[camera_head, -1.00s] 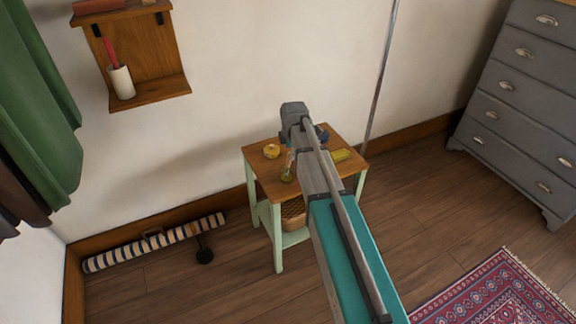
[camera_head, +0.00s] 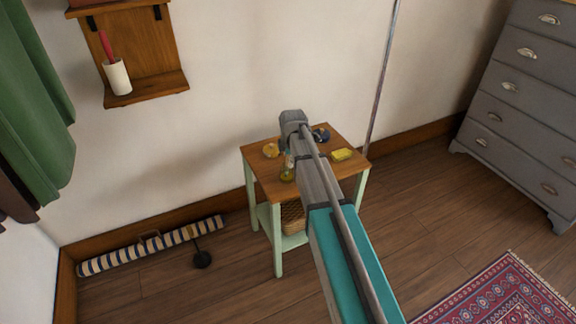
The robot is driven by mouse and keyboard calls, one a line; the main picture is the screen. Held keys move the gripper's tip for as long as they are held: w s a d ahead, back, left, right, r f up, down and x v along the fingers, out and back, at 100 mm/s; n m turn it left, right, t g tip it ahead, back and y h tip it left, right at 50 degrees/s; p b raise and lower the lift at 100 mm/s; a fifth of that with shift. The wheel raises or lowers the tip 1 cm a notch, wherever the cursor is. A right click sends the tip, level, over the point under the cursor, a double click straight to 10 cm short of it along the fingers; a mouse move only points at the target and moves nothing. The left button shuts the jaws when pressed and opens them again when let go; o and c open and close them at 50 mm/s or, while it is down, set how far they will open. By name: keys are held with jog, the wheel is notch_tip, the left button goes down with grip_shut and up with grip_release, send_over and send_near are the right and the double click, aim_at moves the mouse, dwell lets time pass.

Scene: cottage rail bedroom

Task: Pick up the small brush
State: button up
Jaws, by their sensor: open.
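No thing in view is clearly the small brush. A red-handled item (camera_head: 106,46) stands in a white cup (camera_head: 118,77) on the wall shelf at upper left; its lower end is hidden, so I cannot tell what it is. A small table (camera_head: 258,162) with a wooden top and pale green legs stands against the wall, partly behind my arm. On it are a yellow round item (camera_head: 270,150), a small glass bottle (camera_head: 287,174), a dark blue item (camera_head: 321,135) and a yellow block-like item (camera_head: 342,154). My gripper does not show; my arm reaches over the table.
A wooden wall shelf (camera_head: 140,95) holds the cup. A grey dresser (camera_head: 515,110) and a patterned rug (camera_head: 500,295) are at right. Bare floor lies between table and dresser.

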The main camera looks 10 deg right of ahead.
jog(key=shift+c, duration=0.3)
grip_shut()
dwell(0.3)
jog(key=shift+r, duration=0.2)
jog(key=p+v, duration=0.3)
jog(key=w+p+v, duration=0.1)
jog(key=p+v, duration=0.2)
jog(key=w+p+v, duration=0.1)
jog(key=p+v, duration=0.2)
jog(key=p, duration=0.1)
jog(key=shift+a+r, duration=0.1)
jog(key=shift+r, duration=0.3)
dwell(1.0)
